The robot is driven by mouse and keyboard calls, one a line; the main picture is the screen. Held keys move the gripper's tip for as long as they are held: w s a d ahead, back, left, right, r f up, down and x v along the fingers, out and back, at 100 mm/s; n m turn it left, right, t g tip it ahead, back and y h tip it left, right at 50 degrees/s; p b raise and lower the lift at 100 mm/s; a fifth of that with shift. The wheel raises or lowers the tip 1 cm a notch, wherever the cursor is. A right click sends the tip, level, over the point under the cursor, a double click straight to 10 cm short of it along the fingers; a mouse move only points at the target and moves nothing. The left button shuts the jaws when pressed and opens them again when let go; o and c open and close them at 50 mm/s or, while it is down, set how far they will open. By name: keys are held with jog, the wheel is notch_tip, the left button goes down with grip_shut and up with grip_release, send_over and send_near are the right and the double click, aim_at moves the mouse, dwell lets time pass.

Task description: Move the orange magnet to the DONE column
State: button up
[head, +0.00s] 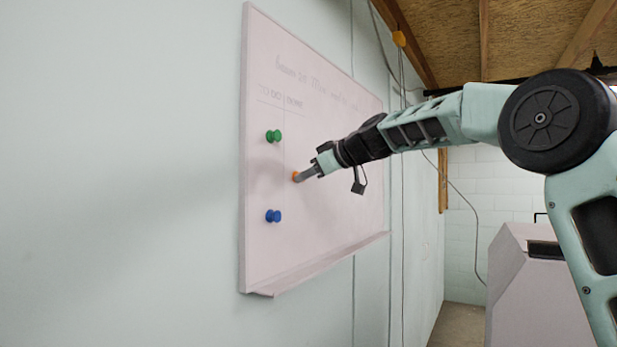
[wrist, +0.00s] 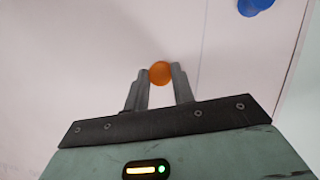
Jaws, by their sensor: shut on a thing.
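The orange magnet (head: 296,176) is at the whiteboard (head: 330,215), just right of a thin vertical column line in the head view. I cannot tell whether it touches the board. My gripper (head: 300,177) is shut on it. In the wrist view the orange magnet (wrist: 160,72) sits between the two fingertips of my gripper (wrist: 160,76), with the column line to its right. Column headings (head: 278,100) are written near the top of the board, too small and slanted to read surely.
A green magnet (head: 273,136) and a blue magnet (head: 273,216) are on the board's left column, above and below the orange one's height. A ledge (head: 320,265) runs along the board's lower edge. The board right of my gripper is clear of magnets.

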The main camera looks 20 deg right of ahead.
jog(key=o, duration=1)
jog(key=shift+w+f, duration=0.1)
jog(key=shift+f, duration=0.05)
jog(key=b+v, duration=0.7)
jog(key=v, duration=1)
jog(key=shift+s+d+b, duration=0.1)
jog(key=shift+s+b, duration=0.15)
jog(key=shift+b, duration=0.05)
